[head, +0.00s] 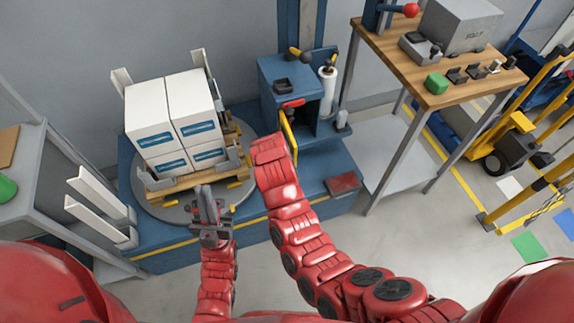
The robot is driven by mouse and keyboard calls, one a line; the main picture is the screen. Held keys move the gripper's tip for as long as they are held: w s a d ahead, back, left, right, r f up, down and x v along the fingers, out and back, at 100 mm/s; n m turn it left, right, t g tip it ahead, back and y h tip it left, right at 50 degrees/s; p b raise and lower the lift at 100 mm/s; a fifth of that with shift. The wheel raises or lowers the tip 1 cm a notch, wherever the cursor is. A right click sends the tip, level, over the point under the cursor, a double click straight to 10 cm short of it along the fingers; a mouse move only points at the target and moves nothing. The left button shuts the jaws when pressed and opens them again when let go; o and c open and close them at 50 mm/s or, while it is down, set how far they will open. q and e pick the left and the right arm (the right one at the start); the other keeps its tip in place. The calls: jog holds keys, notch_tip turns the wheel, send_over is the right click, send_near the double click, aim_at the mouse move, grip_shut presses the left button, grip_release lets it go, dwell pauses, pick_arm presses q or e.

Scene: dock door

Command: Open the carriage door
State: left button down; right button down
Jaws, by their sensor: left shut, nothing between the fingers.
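The carriage is a blue box (281,74) on the mast of the wrapping machine. A narrow yellow-edged panel (288,132), which looks like its door, stands out from its front, with a dark opening to its right. My right arm's red wrist ends just left of this panel; its gripper is hidden, and I cannot tell whether it touches the door. My left gripper (209,194) is shut and empty, pointing up in front of the pallet load, well left of the carriage.
White boxes (151,117) stand on a wooden pallet (185,182) on the round turntable. A white film roll (328,84) stands at the carriage's right side. A workbench (447,85) is at right, a grey table (22,150) at left.

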jog(key=shift+a, duration=0.1)
dwell(0.3)
jog(key=c, duration=1.2)
grip_release()
jog(key=shift+o, duration=0.2)
jog(key=p+v, duration=0.4)
jog(key=v, duration=1.3)
jog(key=shift+r, duration=0.15)
